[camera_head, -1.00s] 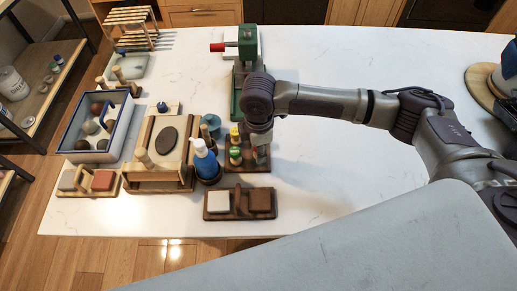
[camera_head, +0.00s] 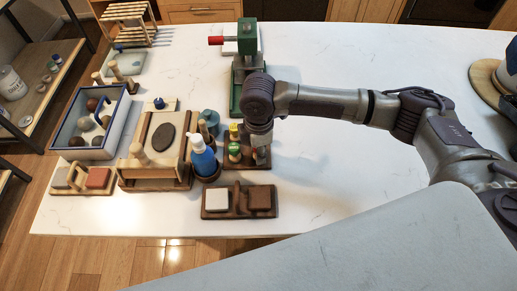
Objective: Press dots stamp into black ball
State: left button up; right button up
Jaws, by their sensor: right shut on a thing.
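My right gripper (camera_head: 261,155) points down at the right side of a brown stamp rack (camera_head: 258,165). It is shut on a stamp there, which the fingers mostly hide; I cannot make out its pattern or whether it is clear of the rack. A yellow-topped stamp (camera_head: 233,130) and a green-topped stamp (camera_head: 233,149) stand just left of the fingers. A dark, nearly black ball (camera_head: 77,141) lies in the blue-rimmed tray (camera_head: 124,115) at left, with several other balls. A flat dark clay disc (camera_head: 165,137) lies on the wooden board left of the rack. My left gripper is not in view.
A blue bottle (camera_head: 203,158) in a dark holder stands between board and rack. A holder with a white and a brown block (camera_head: 217,201) lies in front. A green press with a red handle (camera_head: 247,40) stands behind. The counter (camera_head: 350,190) is clear at right.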

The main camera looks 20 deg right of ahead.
jog(key=shift+f, duration=0.2)
jog(key=o, duration=1.1)
